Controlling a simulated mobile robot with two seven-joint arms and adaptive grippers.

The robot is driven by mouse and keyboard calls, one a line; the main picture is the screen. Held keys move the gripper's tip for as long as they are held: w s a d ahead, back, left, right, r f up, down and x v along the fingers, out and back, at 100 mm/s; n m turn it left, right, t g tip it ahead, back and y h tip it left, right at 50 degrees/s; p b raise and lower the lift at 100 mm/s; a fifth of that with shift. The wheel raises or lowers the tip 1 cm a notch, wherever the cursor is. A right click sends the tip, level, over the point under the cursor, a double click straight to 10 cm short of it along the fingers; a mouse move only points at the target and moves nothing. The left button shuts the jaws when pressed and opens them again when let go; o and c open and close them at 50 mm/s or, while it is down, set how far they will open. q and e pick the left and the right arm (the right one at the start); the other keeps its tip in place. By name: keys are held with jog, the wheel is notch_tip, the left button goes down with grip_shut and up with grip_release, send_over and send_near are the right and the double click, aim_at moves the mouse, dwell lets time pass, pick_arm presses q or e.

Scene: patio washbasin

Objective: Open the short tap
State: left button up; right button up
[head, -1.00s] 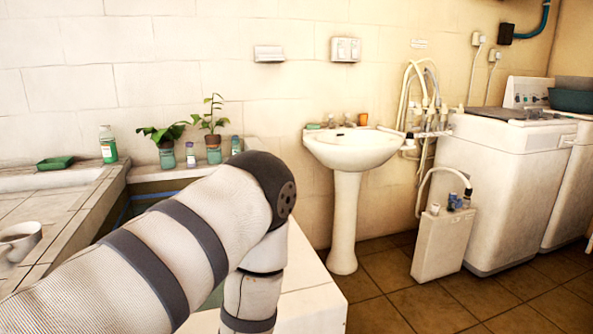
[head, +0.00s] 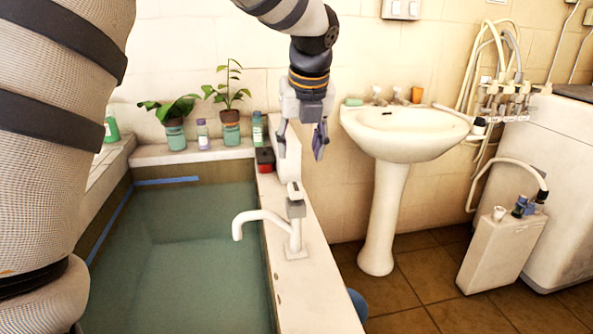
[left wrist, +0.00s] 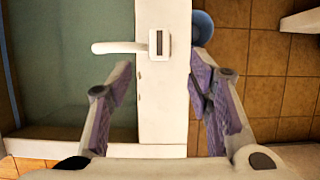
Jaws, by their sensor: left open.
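A white tap (head: 294,235) stands upright on the pale ledge (head: 322,300) beside the water basin. Its curved spout points left over the water, and a grey collar and small lever top it. In the left wrist view the tap (left wrist: 157,43) lies beyond the fingertips, between their lines, with the spout to the left. My left gripper (head: 300,148) is open, pointing down, above and behind the tap in the head view. Its fingers (left wrist: 161,80) are spread with nothing between them touching. My right gripper does not show.
The water basin (head: 180,265) fills the left. Potted plants (head: 232,132) and bottles stand on its back ledge, with a red-and-black item (head: 265,160) at the corner. A pedestal washbasin (head: 395,150) and a white washing machine (head: 560,190) stand right. Tiled floor is partly free.

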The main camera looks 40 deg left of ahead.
aim_at(296, 187)
pick_arm(q)
jog(key=x, duration=1.1)
jog(key=shift+s+f, duration=0.1)
jog(key=shift+f, duration=0.15)
grip_shut()
